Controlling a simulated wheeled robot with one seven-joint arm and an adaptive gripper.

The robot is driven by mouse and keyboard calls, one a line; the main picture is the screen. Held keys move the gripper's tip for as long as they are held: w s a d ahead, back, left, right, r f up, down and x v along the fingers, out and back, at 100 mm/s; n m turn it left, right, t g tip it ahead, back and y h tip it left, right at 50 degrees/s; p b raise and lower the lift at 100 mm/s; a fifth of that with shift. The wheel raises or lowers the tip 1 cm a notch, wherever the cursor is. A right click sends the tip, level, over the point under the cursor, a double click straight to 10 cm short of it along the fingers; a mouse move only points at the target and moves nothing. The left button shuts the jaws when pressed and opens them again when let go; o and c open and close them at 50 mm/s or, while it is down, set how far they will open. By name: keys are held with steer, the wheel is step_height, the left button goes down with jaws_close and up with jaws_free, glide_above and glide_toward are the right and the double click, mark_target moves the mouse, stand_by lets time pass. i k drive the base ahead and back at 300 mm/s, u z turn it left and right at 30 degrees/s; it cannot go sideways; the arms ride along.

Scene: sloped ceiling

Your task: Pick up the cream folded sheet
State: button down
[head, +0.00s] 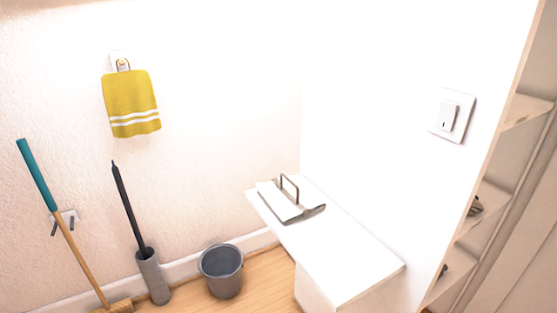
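A cream-white folded sheet (278,202) lies at the far left end of a white shelf top. It rests on or in a low grey holder (308,214) with a dark upright wire loop (290,186) standing over it. I cannot tell whether the sheet is under the loop or just beside it. My gripper is not in view.
The white shelf top (350,262) is bare toward the front, with a white wall close behind it. A grey bucket (222,272), a toilet brush holder (152,276) and a broom (62,225) stand left on the wooden floor. A yellow towel (130,98) hangs above.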

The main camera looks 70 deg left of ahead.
mark_target(290, 201)
steer(key=k, duration=0.6)
steer(key=u, duration=1.75)
steer(key=i, duration=0.5)
steer(key=z, duration=0.05)
